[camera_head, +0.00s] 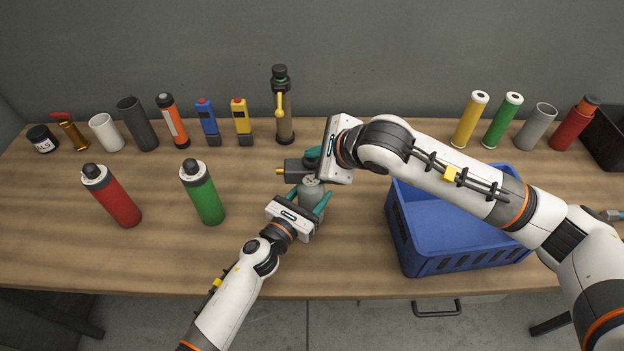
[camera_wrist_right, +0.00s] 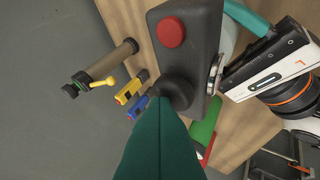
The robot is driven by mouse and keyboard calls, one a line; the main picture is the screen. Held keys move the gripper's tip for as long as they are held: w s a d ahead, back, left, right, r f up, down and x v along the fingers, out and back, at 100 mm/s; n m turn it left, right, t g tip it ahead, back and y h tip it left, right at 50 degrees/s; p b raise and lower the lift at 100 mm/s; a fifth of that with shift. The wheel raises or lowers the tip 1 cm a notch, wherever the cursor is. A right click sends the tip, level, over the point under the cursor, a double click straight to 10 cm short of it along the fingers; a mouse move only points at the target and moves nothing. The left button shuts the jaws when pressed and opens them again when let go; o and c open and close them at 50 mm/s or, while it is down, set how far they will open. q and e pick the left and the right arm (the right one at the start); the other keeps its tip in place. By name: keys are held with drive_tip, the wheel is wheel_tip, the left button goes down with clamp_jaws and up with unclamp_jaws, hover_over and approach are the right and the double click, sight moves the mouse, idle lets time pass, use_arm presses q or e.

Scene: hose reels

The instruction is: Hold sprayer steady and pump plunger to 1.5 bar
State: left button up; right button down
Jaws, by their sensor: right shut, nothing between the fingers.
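The sprayer (camera_head: 311,194) stands near the middle of the table, with a grey body, a dark head and a brass nozzle pointing left. In the right wrist view its dark head (camera_wrist_right: 187,70) shows a red round button on one face. My left gripper (camera_head: 308,197) reaches in from the front with its teal fingers on both sides of the grey body. My right gripper (camera_head: 312,158) is at the head from above right, shut and empty; its green fingers (camera_wrist_right: 165,125) end close to a dark knob on the head. Whether they touch it, I cannot tell. No pressure gauge reading is legible.
A blue crate (camera_head: 459,263) stands right of the sprayer, under my right arm. Several tubes and tools line the back, including a brass-handled cylinder (camera_head: 284,118). The front left table is clear.

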drive_tip(key=shift+d+r, duration=0.1)
drive_tip(key=shift+r, duration=0.15)
wheel_tip(320, 180, up, 3)
drive_tip(key=shift+d+r, duration=0.1)
drive_tip(key=shift+r, duration=0.45)
idle(2.6)
